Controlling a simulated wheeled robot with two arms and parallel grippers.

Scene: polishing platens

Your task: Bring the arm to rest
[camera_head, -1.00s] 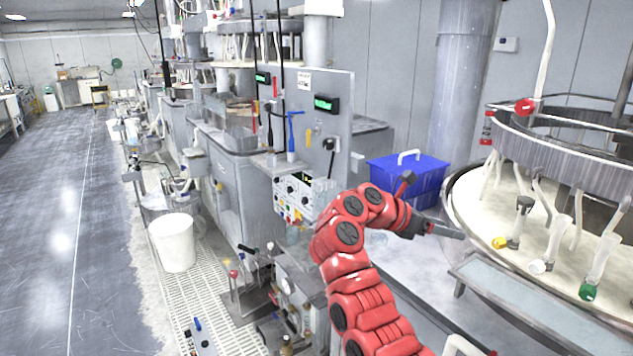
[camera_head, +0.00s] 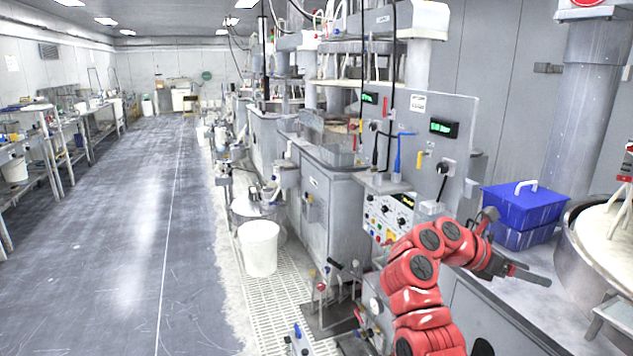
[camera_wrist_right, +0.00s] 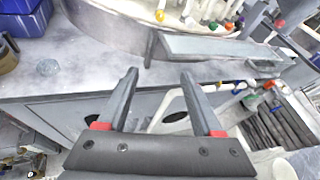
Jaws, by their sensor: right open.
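My right arm is red and reaches up from the bottom of the head view. My right gripper (camera_head: 515,248) is at its end, in front of the blue box and above the grey bench. In the right wrist view the two dark fingers of the right gripper (camera_wrist_right: 160,80) are apart, with nothing between them. Below them are the bench front and a pale curved frame. My left gripper is not in view.
A blue box (camera_head: 522,207) with a white handle stands on the bench (camera_head: 490,310). A round platen tub (camera_head: 590,262) is at right. A control panel (camera_head: 388,215) stands left of the arm. A white bucket (camera_head: 259,250) is on the floor. The aisle at left is clear.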

